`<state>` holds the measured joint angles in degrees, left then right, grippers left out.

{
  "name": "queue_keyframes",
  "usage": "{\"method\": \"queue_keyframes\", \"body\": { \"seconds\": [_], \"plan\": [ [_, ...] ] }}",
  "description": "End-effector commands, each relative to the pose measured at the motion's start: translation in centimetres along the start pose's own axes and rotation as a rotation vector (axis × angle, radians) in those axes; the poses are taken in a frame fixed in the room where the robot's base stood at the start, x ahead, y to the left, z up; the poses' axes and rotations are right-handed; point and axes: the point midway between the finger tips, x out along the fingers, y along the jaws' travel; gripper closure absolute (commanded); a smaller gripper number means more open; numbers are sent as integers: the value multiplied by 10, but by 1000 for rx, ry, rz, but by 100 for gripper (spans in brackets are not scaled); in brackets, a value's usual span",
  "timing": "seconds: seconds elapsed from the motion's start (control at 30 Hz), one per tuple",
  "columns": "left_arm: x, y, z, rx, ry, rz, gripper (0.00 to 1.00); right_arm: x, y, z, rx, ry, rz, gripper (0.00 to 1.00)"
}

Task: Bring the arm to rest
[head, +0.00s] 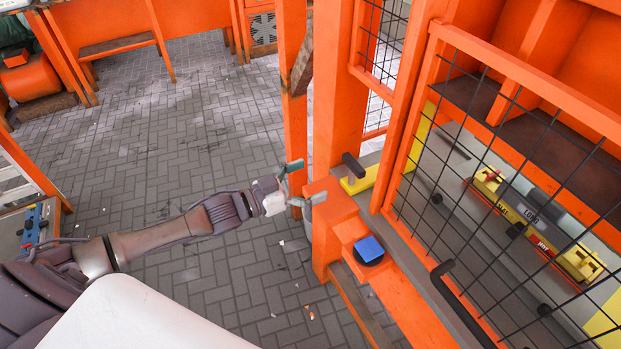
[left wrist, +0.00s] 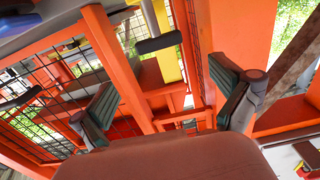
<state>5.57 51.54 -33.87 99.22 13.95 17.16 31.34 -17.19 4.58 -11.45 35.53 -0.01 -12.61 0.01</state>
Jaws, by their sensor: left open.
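My left gripper (head: 294,187) is at the end of the arm that reaches in from the lower left in the head view. Its fingers are spread apart with nothing between them, close to an orange post and ledge. In the left wrist view the two green-padded fingers of this gripper (left wrist: 165,105) stand wide apart. Orange frame beams and wire mesh show between and behind them. My right gripper is not in either view.
A blue block (head: 369,249) sits on a dark round base on the orange ledge. A black handle (head: 353,165) is on a yellow bracket by the mesh guard (head: 480,190). A yellow tool (head: 535,225) lies behind the mesh. Paved floor (head: 180,140) is open to the left.

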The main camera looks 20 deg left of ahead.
Motion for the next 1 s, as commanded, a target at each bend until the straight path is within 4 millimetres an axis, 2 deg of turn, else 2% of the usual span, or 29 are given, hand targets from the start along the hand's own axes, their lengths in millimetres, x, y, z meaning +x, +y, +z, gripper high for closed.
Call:
{"method": "queue_keyframes", "body": {
  "seconds": [0.23,0.33,0.57,0.67,0.77,1.0],
  "plan": [
    [0,0,0,0,-1,-1,0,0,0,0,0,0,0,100],
    [2,8,6,-7,-20,-13,0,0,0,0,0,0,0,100],
    [6,59,44,-37,-220,-140,0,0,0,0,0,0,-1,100],
    [-7,81,61,-55,-361,-216,0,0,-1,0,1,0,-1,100],
    [-30,99,76,-78,-516,-286,0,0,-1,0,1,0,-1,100],
    [-102,131,96,-148,-852,-395,0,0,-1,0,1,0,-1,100]
  ]
}}
